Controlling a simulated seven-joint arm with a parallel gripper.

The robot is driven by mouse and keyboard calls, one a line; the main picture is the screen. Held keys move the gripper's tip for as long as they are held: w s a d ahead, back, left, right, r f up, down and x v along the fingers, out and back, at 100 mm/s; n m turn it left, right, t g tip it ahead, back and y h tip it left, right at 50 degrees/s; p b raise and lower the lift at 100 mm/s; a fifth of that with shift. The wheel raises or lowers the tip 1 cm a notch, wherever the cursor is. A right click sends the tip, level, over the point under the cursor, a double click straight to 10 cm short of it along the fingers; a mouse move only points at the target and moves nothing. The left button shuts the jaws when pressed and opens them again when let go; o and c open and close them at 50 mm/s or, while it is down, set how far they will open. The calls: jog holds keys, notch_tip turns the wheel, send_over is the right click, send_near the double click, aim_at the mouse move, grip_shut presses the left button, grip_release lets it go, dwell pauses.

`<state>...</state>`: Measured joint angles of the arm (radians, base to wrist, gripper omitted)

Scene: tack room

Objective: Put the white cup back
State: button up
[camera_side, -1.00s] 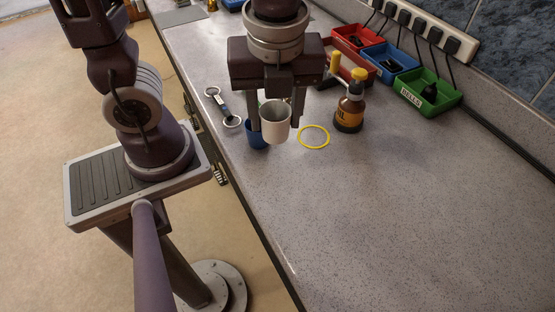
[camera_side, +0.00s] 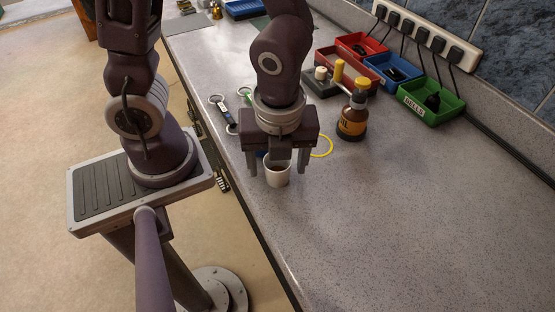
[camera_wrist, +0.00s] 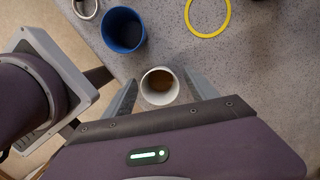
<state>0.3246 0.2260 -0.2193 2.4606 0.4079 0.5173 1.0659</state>
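The white cup (camera_side: 278,176) stands upright on the counter, near its front edge. In the wrist view the white cup (camera_wrist: 146,82) shows from above, with a brown inside. My gripper (camera_side: 278,168) is right over it with fingers spread wide. In the wrist view the gripper (camera_wrist: 160,90) has one finger on each side of the cup, with a gap on both sides.
A blue cup (camera_wrist: 124,30) stands close beside the white cup, mostly hidden by my gripper in the side view. The counter's right side is clear.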

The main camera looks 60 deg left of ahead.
aim_at(279, 185)
jog(key=shift+r, duration=0.1)
notch_tip(279, 185, up, 11)
jog(key=d, duration=0.2)
jog(key=s+a+r+n+t, duration=0.1)
jog(key=a+n, duration=0.3)
jog(key=n, duration=0.7)
jog(key=s+a+r+n+t+h, duration=0.1)
jog(key=s+a+r+n+t, duration=0.1)
jog(key=n, duration=0.9)
notch_tip(279, 185, up, 2)
jog(key=shift+s+a+r+n+t+h, duration=0.15)
jog(key=shift+a+n+t+h, duration=0.15)
jog(key=shift+a+t, duration=0.75)
jog(key=shift+a, duration=0.15)
